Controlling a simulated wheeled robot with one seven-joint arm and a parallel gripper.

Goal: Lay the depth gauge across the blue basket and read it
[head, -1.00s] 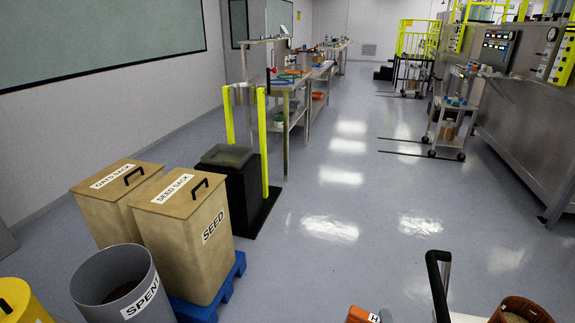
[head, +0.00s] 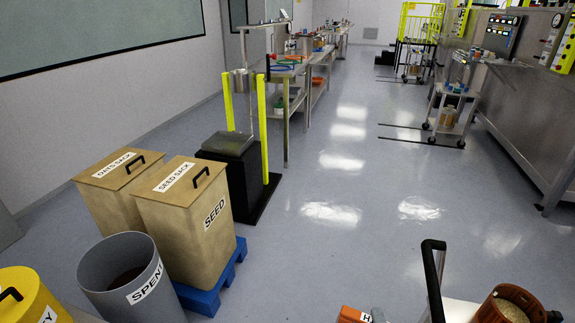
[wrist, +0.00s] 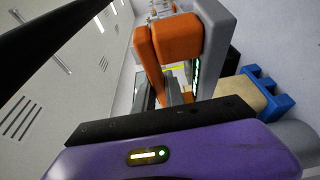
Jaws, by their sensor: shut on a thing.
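My gripper (wrist: 165,75) shows in the wrist view as orange fingers beyond a purple hand body with a black bar. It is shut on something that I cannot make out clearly. A narrow dark strip with green marks (wrist: 195,75) shows beside the orange parts; I cannot tell whether it is the depth gauge. My gripper is not clearly visible in the head view. I cannot pick out the blue basket in either view.
A grey SPENT bin (head: 128,280), a yellow bin (head: 30,300) and SEED (head: 185,220) and OATS (head: 108,195) boxes on a blue pallet (head: 212,293) stand left. A black handle (head: 433,280) and a grain-filled container (head: 508,305) are at lower right. The middle floor is clear.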

